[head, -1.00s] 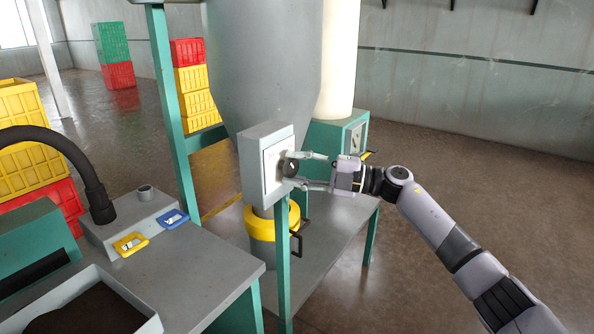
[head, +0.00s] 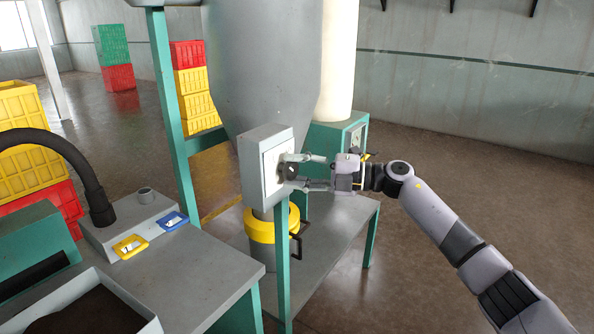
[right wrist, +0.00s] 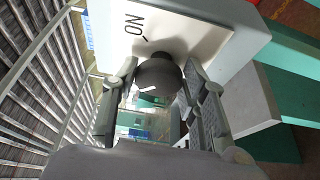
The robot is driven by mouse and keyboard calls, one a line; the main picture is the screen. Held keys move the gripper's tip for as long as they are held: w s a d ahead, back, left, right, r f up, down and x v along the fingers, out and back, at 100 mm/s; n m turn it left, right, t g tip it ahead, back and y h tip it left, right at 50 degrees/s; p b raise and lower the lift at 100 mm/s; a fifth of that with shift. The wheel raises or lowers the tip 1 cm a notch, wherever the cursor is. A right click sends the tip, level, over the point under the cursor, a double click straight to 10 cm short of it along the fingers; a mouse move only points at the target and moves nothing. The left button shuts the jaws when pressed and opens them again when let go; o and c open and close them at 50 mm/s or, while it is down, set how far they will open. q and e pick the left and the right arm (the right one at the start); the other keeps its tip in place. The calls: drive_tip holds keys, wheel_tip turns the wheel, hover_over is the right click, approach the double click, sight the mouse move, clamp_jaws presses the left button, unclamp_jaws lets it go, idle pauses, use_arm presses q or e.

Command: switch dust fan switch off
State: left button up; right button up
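The dust fan switch is a dark round knob (head: 291,171) on the front plate of a grey box (head: 262,180). In the right wrist view the knob (right wrist: 158,76) sits between my finger pads, which appear to touch both its sides. The word "ON" shows on the pale plate (right wrist: 190,32) to the upper left of the knob. My right gripper (head: 296,171) reaches the box from the right, one finger above the knob and one below. In the right wrist view my right gripper (right wrist: 160,85) appears shut on the knob. My left gripper is out of view.
A large grey hopper (head: 262,70) stands behind the box. A yellow-collared container (head: 262,228) is below. A grey bench (head: 200,268) with blue (head: 172,221) and yellow (head: 130,246) switches is at left. Open floor lies at right.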

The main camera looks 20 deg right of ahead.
drive_tip(key=o, duration=0.4)
drive_tip(key=shift+o, duration=0.2)
drive_tip(key=v, duration=1.2)
drive_tip(key=shift+w+f, duration=0.1)
